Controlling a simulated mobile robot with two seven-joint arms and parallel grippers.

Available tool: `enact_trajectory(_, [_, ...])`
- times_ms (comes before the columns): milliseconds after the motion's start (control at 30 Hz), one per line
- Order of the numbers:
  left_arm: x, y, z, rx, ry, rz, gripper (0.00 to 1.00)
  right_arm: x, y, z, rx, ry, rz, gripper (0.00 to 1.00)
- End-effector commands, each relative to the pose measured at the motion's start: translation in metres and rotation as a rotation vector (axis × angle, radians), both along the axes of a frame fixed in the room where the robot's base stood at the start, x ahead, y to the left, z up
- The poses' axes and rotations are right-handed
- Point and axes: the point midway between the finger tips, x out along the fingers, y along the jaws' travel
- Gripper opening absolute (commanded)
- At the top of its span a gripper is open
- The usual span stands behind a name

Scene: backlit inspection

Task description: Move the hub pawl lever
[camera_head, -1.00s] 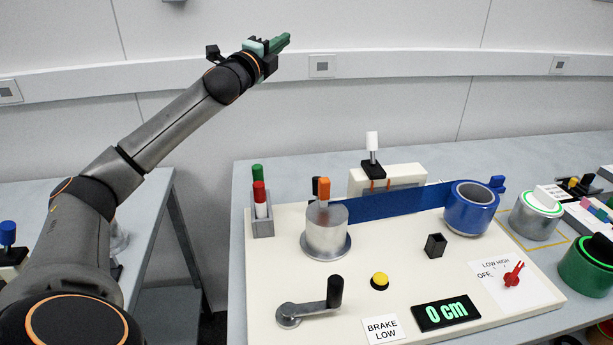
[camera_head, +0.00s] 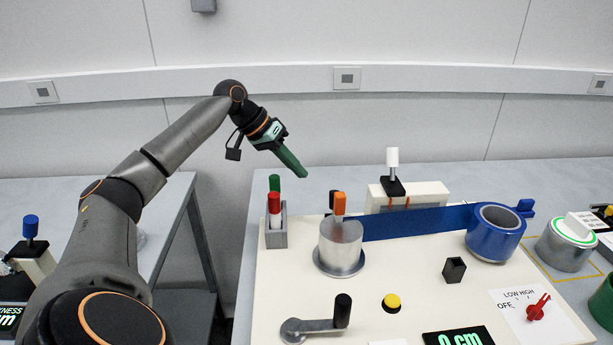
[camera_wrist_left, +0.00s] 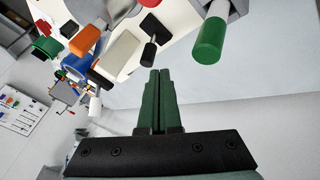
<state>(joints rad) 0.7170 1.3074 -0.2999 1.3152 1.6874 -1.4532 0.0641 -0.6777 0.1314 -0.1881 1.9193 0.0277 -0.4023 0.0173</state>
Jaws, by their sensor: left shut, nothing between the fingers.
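The hub pawl lever appears to be the upright lever with an orange tip (camera_head: 339,203) at the silver hub (camera_head: 341,248); the hub stands on the cream panel (camera_head: 285,290). A dark post shows beside the orange tip. An orange block, likely the same tip, shows at upper left in the left wrist view (camera_wrist_left: 85,40). My left gripper (camera_head: 303,174) has green fingers, shut and empty, pointing down and right. It is in the air above and left of the orange tip in the head view, apart from it. The closed fingers also show in the wrist view (camera_wrist_left: 158,73). My right gripper is not in view.
A grey holder (camera_head: 276,237) with red and green markers stands left of the hub. A blue band (camera_head: 420,222) runs from the hub to a blue roll (camera_head: 496,233). A white-knobbed lever (camera_head: 392,170) stands behind. A black-handled crank (camera_head: 318,325) is in front.

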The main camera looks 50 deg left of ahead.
Motion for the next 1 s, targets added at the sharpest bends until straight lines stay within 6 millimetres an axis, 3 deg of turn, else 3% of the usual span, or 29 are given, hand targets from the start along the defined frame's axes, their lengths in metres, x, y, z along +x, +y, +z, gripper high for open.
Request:
enact_trajectory(300, [0.029,-0.02,-0.047,0.001,0.0,-0.003,0.0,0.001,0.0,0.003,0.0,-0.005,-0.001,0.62])
enact_trajectory(500, [0.041,-0.027,-0.065,0.003,-0.002,-0.001,0.0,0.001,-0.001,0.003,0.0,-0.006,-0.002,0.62])
enact_trajectory(1000, [0.043,-0.028,-0.069,0.006,-0.003,-0.001,0.0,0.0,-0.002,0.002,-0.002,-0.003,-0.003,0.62])
